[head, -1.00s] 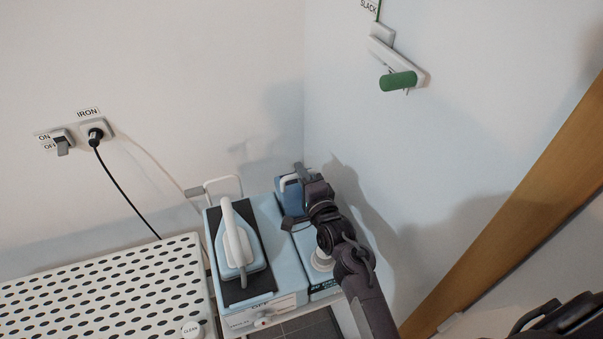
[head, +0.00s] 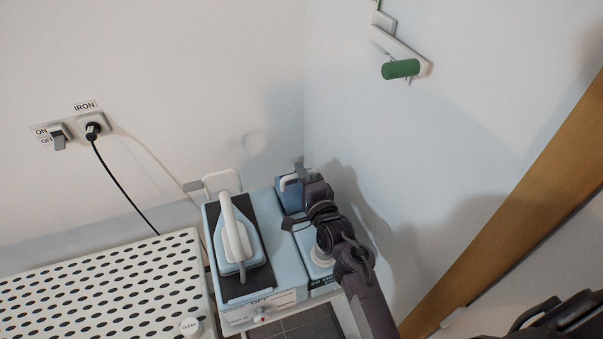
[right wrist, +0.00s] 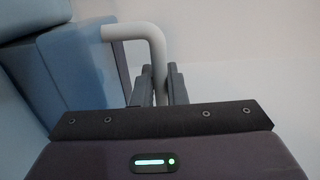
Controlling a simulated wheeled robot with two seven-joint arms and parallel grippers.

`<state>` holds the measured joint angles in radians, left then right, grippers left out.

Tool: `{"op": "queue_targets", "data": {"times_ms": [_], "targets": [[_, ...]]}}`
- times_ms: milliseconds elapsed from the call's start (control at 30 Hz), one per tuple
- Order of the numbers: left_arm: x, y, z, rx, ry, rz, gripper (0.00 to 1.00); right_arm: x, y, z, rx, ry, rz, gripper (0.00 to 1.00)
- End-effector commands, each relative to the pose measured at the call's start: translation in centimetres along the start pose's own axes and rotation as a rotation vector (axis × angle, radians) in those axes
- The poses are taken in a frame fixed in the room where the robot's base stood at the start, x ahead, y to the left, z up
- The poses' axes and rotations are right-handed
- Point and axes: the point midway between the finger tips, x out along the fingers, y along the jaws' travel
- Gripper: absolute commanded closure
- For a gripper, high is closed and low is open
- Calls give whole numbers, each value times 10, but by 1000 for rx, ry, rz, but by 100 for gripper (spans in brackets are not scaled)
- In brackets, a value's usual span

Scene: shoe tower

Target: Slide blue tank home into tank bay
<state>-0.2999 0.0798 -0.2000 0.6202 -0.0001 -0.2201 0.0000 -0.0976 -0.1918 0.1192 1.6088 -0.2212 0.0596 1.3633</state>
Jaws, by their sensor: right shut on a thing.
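The blue tank (head: 291,197) stands at the back right of the light-blue steam station, with a white handle at its top. Much of it and the tank bay around it are hidden behind my right gripper (head: 300,178). The right gripper is shut on the tank's white handle; in the right wrist view the fingers (right wrist: 160,88) close on the handle (right wrist: 134,31), and the tank's blue wall (right wrist: 82,75) shows at left. I cannot tell how deep the tank sits in the bay. My left gripper is not in view.
An iron (head: 237,243) rests on the station's black pad, left of the tank. A perforated white ironing board (head: 105,290) fills the lower left. A wall lever with a green grip (head: 400,69) is above right. The bare wall is close on the right.

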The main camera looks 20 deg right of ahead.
Motion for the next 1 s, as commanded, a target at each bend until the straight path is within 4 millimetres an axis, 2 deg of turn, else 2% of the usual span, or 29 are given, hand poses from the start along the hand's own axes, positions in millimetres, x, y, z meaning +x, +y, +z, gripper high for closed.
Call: {"op": "queue_targets", "data": {"times_ms": [1000], "targets": [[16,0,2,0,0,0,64,1,20,0,0,0,-9,100]]}}
